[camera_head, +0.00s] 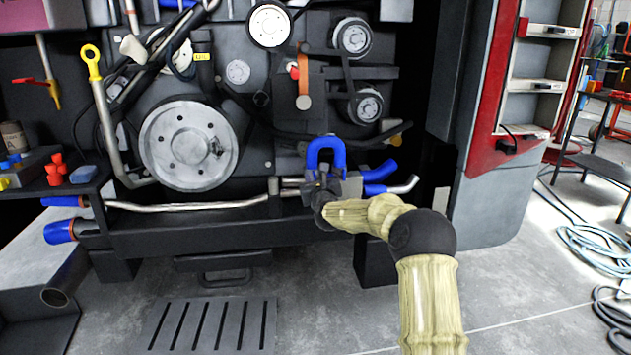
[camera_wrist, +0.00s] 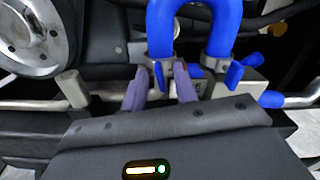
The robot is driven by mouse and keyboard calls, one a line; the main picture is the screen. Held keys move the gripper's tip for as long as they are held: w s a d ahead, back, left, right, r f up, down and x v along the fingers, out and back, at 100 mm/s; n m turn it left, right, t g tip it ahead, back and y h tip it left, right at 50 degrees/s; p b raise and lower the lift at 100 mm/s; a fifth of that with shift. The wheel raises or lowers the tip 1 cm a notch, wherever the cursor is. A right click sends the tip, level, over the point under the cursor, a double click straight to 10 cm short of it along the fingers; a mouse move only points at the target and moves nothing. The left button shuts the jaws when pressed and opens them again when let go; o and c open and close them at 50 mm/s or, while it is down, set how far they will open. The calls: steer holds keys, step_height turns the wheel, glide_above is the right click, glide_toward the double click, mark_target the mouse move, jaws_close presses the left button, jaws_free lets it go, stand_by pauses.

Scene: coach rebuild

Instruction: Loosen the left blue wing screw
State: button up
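A blue U-shaped hose (camera_wrist: 218,32) stands upright with a grey clamp at the foot of each leg; it also shows in the head view (camera_head: 326,143). A blue wing screw (camera_wrist: 233,74) sticks out at the right clamp. The left clamp (camera_wrist: 157,66) is just beyond my fingertips. In the head view my arm hides most of this spot.
A large grey pulley (camera_head: 188,145) is to the left. A silver pipe (camera_head: 188,205) runs along the dark beam (camera_head: 190,235) below. Blue-ended pipes (camera_head: 382,172) stick out right of the clamps. The floor in front has a dark slotted grate (camera_head: 212,325).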

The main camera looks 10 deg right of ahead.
steer(key=shift+w, duration=0.1)
jaws_close()
